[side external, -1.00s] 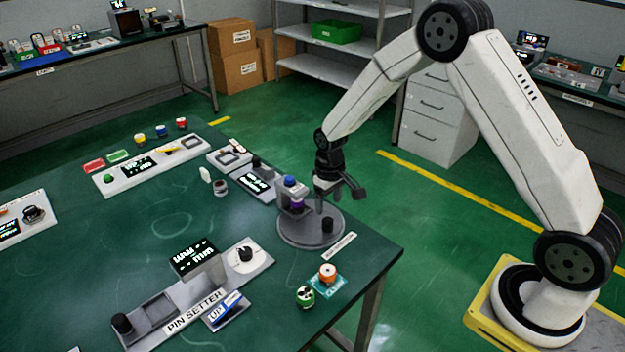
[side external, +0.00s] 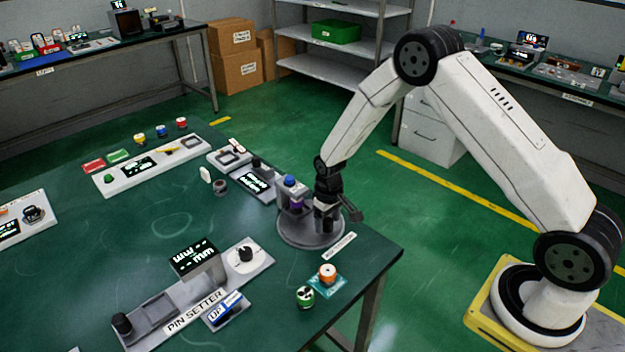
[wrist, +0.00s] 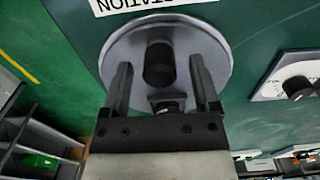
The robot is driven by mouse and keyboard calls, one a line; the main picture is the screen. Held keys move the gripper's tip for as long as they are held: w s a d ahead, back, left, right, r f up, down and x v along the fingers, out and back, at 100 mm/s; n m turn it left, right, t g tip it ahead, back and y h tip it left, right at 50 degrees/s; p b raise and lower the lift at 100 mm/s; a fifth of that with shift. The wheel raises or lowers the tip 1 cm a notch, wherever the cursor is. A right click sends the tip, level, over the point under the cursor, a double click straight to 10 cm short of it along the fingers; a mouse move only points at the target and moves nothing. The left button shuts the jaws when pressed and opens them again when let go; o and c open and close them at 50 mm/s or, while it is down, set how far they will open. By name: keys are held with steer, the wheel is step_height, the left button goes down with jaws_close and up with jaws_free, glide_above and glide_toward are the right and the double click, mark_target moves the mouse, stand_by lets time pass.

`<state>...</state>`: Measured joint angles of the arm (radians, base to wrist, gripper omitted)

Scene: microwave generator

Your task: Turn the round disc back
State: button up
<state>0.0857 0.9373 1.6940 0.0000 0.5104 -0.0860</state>
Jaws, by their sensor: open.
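The round grey disc (side external: 296,236) lies flat near the right corner of the green table. It also shows in the wrist view (wrist: 133,47). A black knob (wrist: 158,64) stands up from the disc. A grey bracket with a blue-topped purple part (side external: 291,187) rises at the disc's far side. My gripper (side external: 327,226) points down over the disc. In the wrist view my gripper (wrist: 160,72) is open, with one finger on each side of the black knob. I cannot tell whether either finger touches it.
The pin setter panel (side external: 196,296) lies at the table's front, with a white dial (side external: 246,253). A small display unit (side external: 257,183) sits behind the disc. The table's middle is clear.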

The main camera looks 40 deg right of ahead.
steer(key=shift+f, duration=0.6)
steer(key=shift+c, duration=0.2)
jaws_close()
stand_by(1.0)
